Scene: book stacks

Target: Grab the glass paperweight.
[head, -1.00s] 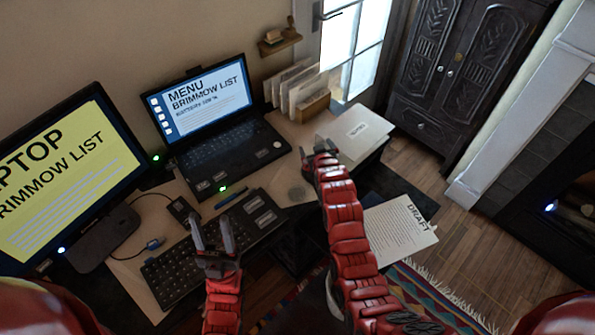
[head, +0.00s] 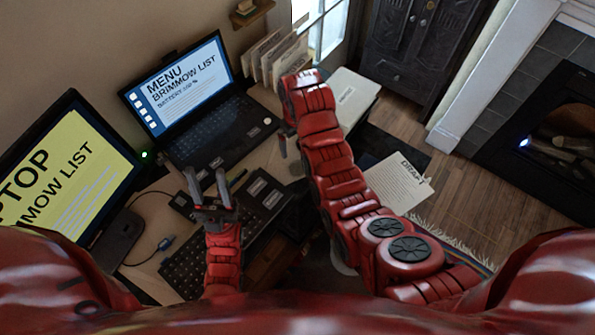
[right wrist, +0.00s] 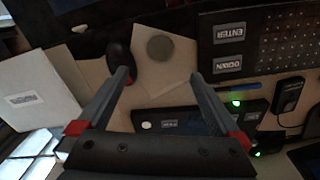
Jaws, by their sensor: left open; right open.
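In the head view this gripper (head: 293,150) is partly hidden behind my arm. My left gripper (head: 206,175) is open and empty above the keyboard.
A keyboard (head: 185,266) lies beside the paperweight. An open laptop (head: 205,130), a monitor (head: 60,185) and a letter rack (head: 275,62) stand on the desk. A white folder (head: 352,92) lies to the right. A draft sheet (head: 397,188) is near the desk's right side.

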